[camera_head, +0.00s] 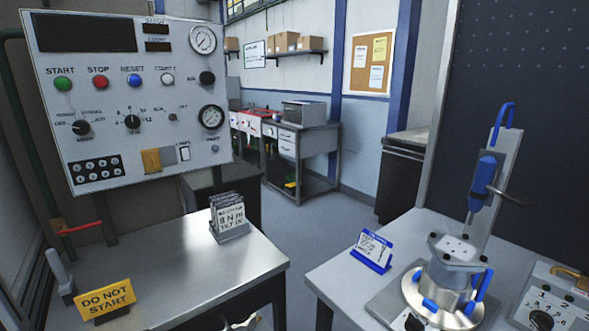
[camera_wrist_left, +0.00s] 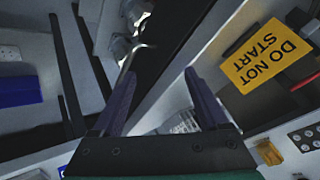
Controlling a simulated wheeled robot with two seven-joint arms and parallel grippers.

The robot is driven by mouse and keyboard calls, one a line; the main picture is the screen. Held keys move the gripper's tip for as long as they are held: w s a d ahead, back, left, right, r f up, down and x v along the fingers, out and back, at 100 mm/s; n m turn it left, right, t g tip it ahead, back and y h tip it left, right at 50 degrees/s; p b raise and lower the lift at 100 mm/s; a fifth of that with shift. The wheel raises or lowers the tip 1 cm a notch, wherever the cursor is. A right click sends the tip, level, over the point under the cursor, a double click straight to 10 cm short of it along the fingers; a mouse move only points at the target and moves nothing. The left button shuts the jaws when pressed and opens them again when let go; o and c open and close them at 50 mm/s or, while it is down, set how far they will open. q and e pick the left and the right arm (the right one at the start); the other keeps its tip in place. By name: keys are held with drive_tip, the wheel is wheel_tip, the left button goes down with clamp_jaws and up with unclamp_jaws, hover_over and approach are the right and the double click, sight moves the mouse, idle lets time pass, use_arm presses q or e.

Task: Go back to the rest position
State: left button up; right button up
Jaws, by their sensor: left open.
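My left gripper (camera_wrist_left: 160,74) shows in the left wrist view with its two dark fingers spread apart. Nothing is held between the fingers. It is not clearly seen in the head view. My right gripper is in neither view. The yellow DO NOT START sign (camera_head: 104,299) stands at the front of the left metal table (camera_head: 185,262). It also shows in the left wrist view (camera_wrist_left: 265,55), to the right of the fingers and apart from them.
A control panel (camera_head: 130,175) rises behind the left table. A block of cards (camera_head: 229,216) stands on that table. The right table (camera_head: 330,280) carries a blue-framed card (camera_head: 372,251), a round metal fixture (camera_head: 440,300) with blue clamps and a switch box (camera_head: 560,300). Floor shows between the tables.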

use_arm(q)
drive_tip(key=s+d+f+n+g+h, duration=0.1)
drive_tip(key=s+d+f+g, duration=0.1)
drive_tip(key=s+f, duration=0.4)
drive_tip(key=s+d+f+n+g+h, duration=0.1)
drive_tip(key=s+d+f+g+h, duration=0.15)
drive_tip(key=s+f, duration=0.4)
wheel_tip(320, 180, down, 24)
drive_tip(key=s+g, duration=0.2)
drive_tip(key=s, duration=0.1)
drive_tip(key=s+a+f, duration=0.3)
drive_tip(key=s+f, duration=1)
drive_tip(key=s, duration=0.3)
drive_tip(key=shift+s+f+g+y, duration=0.15)
drive_tip(key=shift+f+g+y, duration=0.2)
drive_tip(key=shift+y, duration=0.1)
